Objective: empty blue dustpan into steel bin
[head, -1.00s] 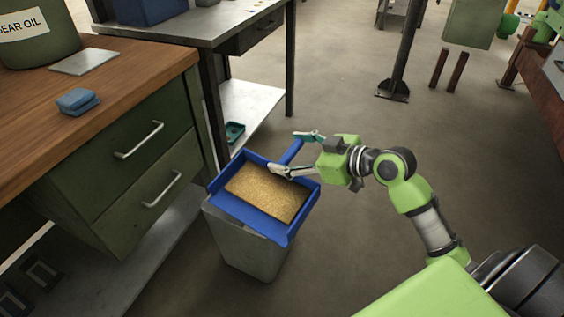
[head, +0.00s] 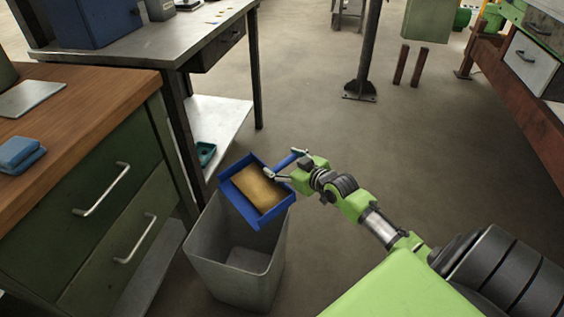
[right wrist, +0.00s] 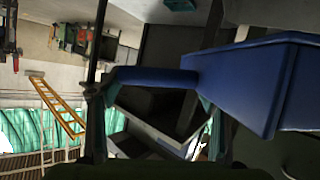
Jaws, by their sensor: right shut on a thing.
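The blue dustpan (head: 262,217) is held above the far rim of the steel bin (head: 238,282), tilted with its front edge toward the bin's opening. A heap of tan, grainy sweepings (head: 257,190) lies in the pan. My right gripper (head: 285,164) is shut on the dustpan's handle, coming in from the right. In the right wrist view the blue handle (right wrist: 155,77) runs between the fingers to the pan (right wrist: 245,85). The part of the bin's interior that shows looks empty; the pan hides its far rim. My left gripper is in no view.
A green drawer cabinet (head: 95,215) with a wooden top stands left of the bin. A grey metal table (head: 150,45) with a low shelf (head: 215,135) stands behind it. A dark post (head: 368,50) rises farther back. The floor (head: 440,150) to the right is open.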

